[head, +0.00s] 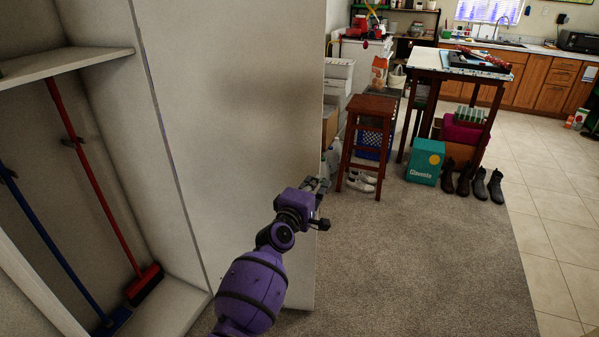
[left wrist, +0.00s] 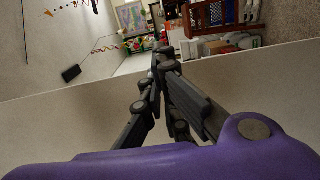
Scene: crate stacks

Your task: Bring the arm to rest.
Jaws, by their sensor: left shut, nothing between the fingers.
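My left arm is purple and reaches up from the bottom middle of the head view. My left gripper (head: 321,186) is in front of the edge of a tall pale cabinet panel (head: 235,130). It is shut and empty. In the left wrist view the dark fingers of the left gripper (left wrist: 163,58) come together at their tips, with nothing between them. The pale panel also shows in the left wrist view (left wrist: 60,125), close behind the fingers. My right gripper is in neither view.
An open closet at left holds a red broom (head: 95,185) and a blue broom (head: 50,245). A brown stool (head: 371,107), a tall table (head: 425,62), a teal box (head: 425,161) and boots (head: 488,186) stand beyond the panel. Grey carpet (head: 430,260) at right is clear.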

